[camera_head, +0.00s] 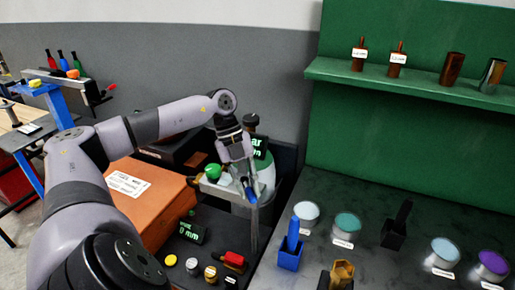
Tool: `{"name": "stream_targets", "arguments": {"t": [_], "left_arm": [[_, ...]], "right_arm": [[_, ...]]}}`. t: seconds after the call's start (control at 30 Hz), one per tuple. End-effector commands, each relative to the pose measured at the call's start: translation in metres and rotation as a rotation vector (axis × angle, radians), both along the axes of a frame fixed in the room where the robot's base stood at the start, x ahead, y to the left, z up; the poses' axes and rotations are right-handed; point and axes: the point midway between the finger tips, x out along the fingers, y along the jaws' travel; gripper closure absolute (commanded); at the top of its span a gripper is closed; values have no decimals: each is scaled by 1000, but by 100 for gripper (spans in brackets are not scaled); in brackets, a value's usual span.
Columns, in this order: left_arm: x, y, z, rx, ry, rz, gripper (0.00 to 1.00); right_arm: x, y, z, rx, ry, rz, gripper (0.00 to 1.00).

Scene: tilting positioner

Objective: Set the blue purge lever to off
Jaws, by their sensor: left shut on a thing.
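The blue purge lever (251,195) shows as a small blue piece at the tip of my left gripper, beside a grey metal bracket. My left gripper (246,182) reaches down from above and is shut on the lever. The fingers hide part of the lever, and I cannot read its setting. My right gripper is not in view.
An orange box (145,205) is at left. A panel with a red switch (233,259) lies below. Labelled tins and a blue holder (289,260) stand at right.

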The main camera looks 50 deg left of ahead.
Motion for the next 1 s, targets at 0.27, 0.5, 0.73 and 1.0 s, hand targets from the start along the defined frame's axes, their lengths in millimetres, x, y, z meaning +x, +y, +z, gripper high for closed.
{"name": "stream_targets", "arguments": {"t": [0.27, 0.5, 0.73, 1.0], "left_arm": [[-6, 7, 1, 2, -3, -56, 100], [-7, 8, 1, 2, -4, -64, 100], [-7, 8, 1, 3, -5, -63, 81], [-7, 7, 1, 2, -2, -63, 63]], "right_arm": [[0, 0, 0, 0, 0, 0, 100], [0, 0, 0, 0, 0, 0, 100], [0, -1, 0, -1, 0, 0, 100], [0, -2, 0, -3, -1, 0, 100]]}}
